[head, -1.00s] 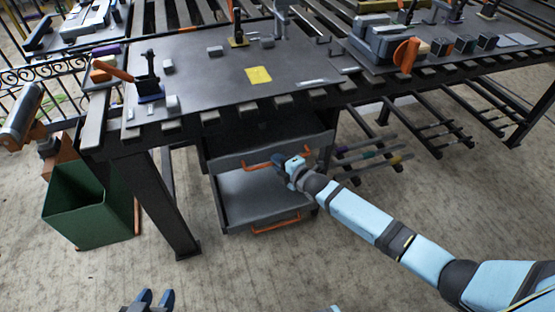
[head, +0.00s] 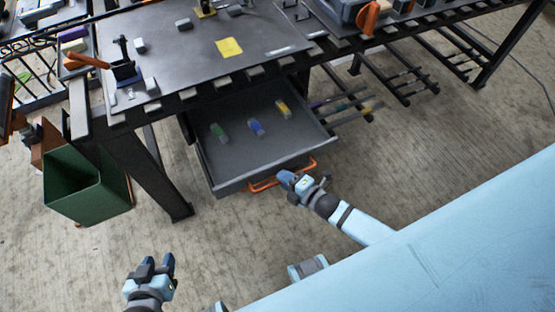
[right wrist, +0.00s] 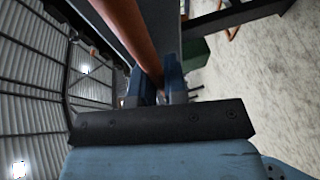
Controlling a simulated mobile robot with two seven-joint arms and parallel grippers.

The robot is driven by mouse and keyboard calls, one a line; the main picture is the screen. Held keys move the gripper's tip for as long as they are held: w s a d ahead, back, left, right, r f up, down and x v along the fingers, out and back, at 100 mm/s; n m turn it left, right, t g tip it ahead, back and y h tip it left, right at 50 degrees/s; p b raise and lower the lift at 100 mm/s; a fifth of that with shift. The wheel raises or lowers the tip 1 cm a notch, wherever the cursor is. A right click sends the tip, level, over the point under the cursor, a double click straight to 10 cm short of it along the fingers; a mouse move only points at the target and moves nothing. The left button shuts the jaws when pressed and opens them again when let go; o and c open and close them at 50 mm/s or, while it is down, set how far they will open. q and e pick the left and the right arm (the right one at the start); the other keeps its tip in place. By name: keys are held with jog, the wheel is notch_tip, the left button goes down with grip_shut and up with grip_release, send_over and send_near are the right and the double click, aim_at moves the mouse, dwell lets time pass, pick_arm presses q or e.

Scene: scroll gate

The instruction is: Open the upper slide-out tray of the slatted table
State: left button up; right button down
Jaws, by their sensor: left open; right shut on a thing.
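The slatted table (head: 180,60) has a dark grey top. Its upper slide-out tray (head: 245,160) stands far out from under the top, with green (head: 218,132), blue (head: 256,127) and yellow (head: 283,109) items lying inside. My right gripper (head: 285,178) is shut on the orange handle (head: 262,184) at the tray's front. The handle also shows as an orange-brown bar in the right wrist view (right wrist: 138,35), running between the fingers. My left gripper (head: 152,264) is open and empty, low over the floor, apart from the table. The lower tray is hidden beneath the upper one.
A green bin (head: 88,190) stands left of the table leg (head: 150,175). Dark rods on a rack (head: 350,105) stick out right of the tray. The floor (head: 230,240) in front of the tray is clear, apart from my own arms.

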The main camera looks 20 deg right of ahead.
jog(key=shift+s, duration=0.95)
jog(key=c, duration=1.2)
grip_release()
jog(key=v, duration=1.4)
jog(key=shift+p, duration=0.45)
